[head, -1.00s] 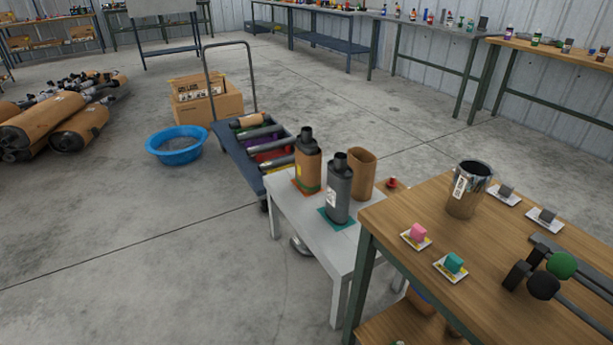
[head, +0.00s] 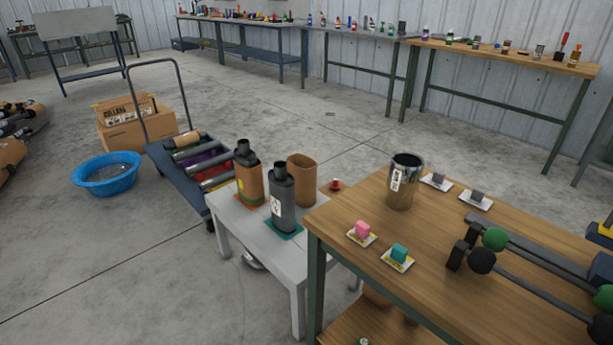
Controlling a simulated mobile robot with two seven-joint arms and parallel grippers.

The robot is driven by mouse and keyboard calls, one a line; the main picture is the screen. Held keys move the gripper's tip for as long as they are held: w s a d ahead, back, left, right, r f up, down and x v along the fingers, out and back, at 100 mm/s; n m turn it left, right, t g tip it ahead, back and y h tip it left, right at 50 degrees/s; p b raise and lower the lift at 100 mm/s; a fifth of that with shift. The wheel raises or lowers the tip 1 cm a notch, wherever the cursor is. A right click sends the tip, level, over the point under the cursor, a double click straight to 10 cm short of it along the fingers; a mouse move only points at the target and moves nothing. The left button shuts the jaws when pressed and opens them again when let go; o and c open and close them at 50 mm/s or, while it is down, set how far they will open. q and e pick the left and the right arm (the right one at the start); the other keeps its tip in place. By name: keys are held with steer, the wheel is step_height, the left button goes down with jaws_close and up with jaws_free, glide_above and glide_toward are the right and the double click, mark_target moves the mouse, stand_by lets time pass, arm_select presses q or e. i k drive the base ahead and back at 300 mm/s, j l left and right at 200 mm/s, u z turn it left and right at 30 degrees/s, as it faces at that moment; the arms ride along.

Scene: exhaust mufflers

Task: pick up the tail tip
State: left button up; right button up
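A shiny chrome cylinder (head: 406,185), open at the top and with a white label on its side, stands upright on the wooden table (head: 345,205). It is the thing in view that looks most like the tail tip, but its label is too small to read. Nothing touches it from above. Neither of my grippers is in view.
Dark bars with green and black balls (head: 481,261) lie at right. A white table (head: 228,213) holds mufflers (head: 283,200).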

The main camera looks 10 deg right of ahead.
mark_target(406, 169)
steer(key=i+j+z, duration=0.15)
steer(key=i+z, duration=0.2)
steer(key=i, duration=0.15)
steer(key=i+j+z, duration=0.35)
steer(key=i, duration=0.15)
steer(key=i+j+z, duration=0.35)
steer(key=i, duration=0.15)
steer(key=k+j+z, duration=0.35)
steer(key=k+j, duration=0.2)
steer(key=i+l+u, duration=0.15)
steer(key=i, duration=0.2)
steer(key=i+l+u, duration=0.1)
steer(key=i+l, duration=0.1)
steer(key=i, duration=0.1)
